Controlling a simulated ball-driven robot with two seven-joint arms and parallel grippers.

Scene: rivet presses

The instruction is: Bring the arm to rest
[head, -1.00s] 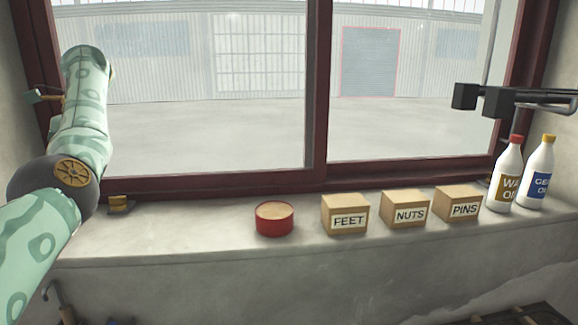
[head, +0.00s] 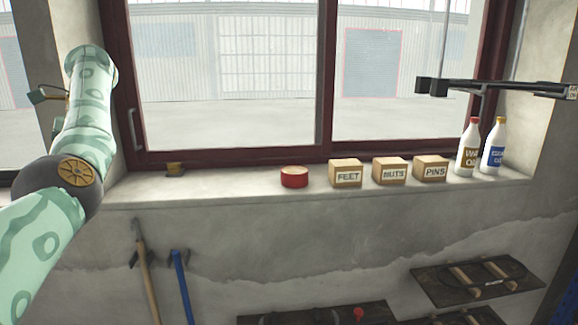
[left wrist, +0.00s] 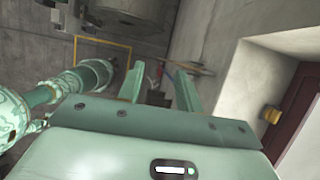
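My left arm (head: 85,140) comes in from the left in the head view, pale green with darker patches, bent at a dark joint and raised in front of the wall and window edge. Its gripper cannot be made out there. In the left wrist view my left gripper (left wrist: 160,80) has its two green fingers spread well apart with nothing between them. My right gripper is in neither view.
On the sill (head: 230,184) stand a red tin (head: 294,178), boxes labelled FEET (head: 346,176), NUTS (head: 390,174) and PINS (head: 431,171), and two bottles. A black bracket (head: 500,87) juts from the right. Hammers (head: 146,275) and a wooden rack (head: 478,281) are below.

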